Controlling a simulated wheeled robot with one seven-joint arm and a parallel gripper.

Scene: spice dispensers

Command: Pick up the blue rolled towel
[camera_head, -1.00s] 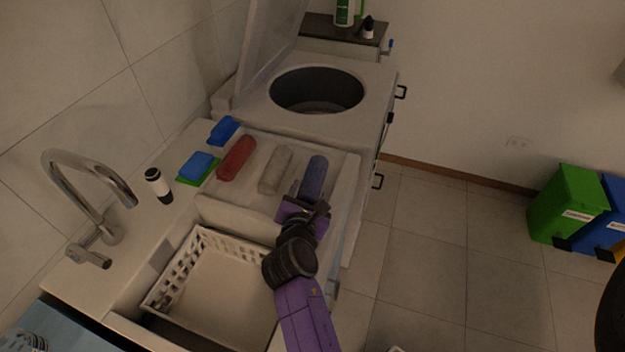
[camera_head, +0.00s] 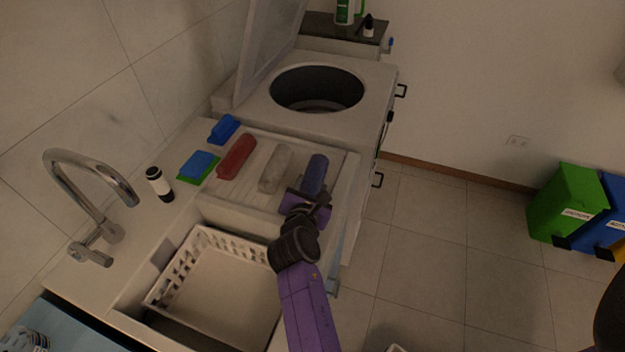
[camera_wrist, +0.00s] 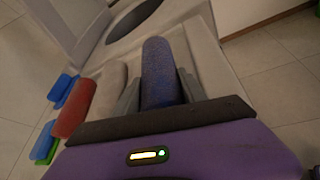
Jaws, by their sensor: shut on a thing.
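The blue rolled towel (camera_head: 315,174) lies at the right end of a row of rolled towels on the ribbed counter surface. My purple gripper (camera_head: 309,196) is at its near end. In the wrist view the blue towel (camera_wrist: 161,75) stands between the two grey fingers of my gripper (camera_wrist: 158,92), one finger on each side, and the gripper is shut on it. The towel's near end is hidden by the gripper body. I cannot tell whether the towel is clear of the surface.
A grey towel (camera_head: 275,169) and a red towel (camera_head: 237,158) lie to the left. A white basket (camera_head: 215,285) sits in the sink, beside the faucet (camera_head: 92,180). A top-loading washer (camera_head: 318,88) stands open behind.

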